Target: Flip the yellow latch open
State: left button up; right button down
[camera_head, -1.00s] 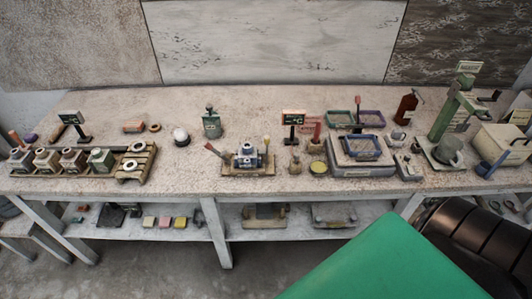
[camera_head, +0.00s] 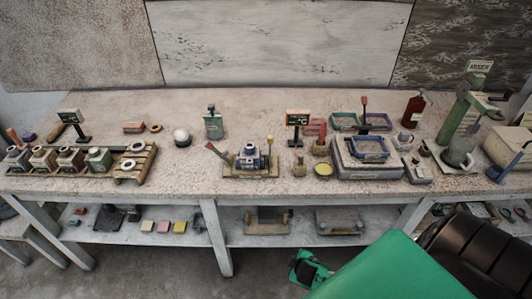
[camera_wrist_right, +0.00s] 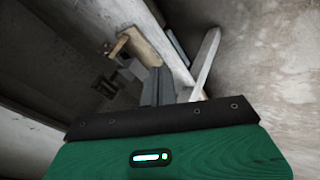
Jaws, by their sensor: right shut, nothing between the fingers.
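My right gripper (camera_wrist_right: 158,88) shows in the right wrist view as dark grey fingers, shut and empty, beyond the green housing. In the head view, my green right arm (camera_head: 390,272) is at the lower right, with a green and black part (camera_head: 308,268) below the table's front edge. My left gripper is out of view.
The long table (camera_head: 80,185) holds a rack of pots (camera_head: 98,158) at left, a grey block with a blue frame (camera_head: 368,150), and a green press (camera_head: 458,115) at right. A lower shelf (camera_head: 190,235) carries coloured blocks. Free surface lies between the rack and clamp device.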

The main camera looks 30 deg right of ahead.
jog(key=w+r+n+t+b, duration=0.1)
jog(key=w+r, duration=0.3)
jog(key=r, duration=0.4)
jog(key=w+r+n+t+h+b, duration=0.1)
jog(key=w+r+t, duration=0.2)
jog(key=r, duration=0.6)
jog(key=w+a+r+n+t+b, duration=0.1)
jog(key=w+r+t+b, duration=0.1)
jog(key=w+r, duration=0.3)
notch_tip(320, 180, up, 4)
jog(key=shift+w+r+h, duration=0.15)
jog(key=shift+h, duration=0.15)
jog(key=w+r+n+t+y, duration=0.2)
jog(key=w+r+n+t, duration=0.3)
jog(key=r, duration=0.6)
jog(key=shift+d+r+n+y+b, duration=0.15)
jog(key=shift+n+y+b, duration=0.25)
jog(key=shift+n, duration=0.3)
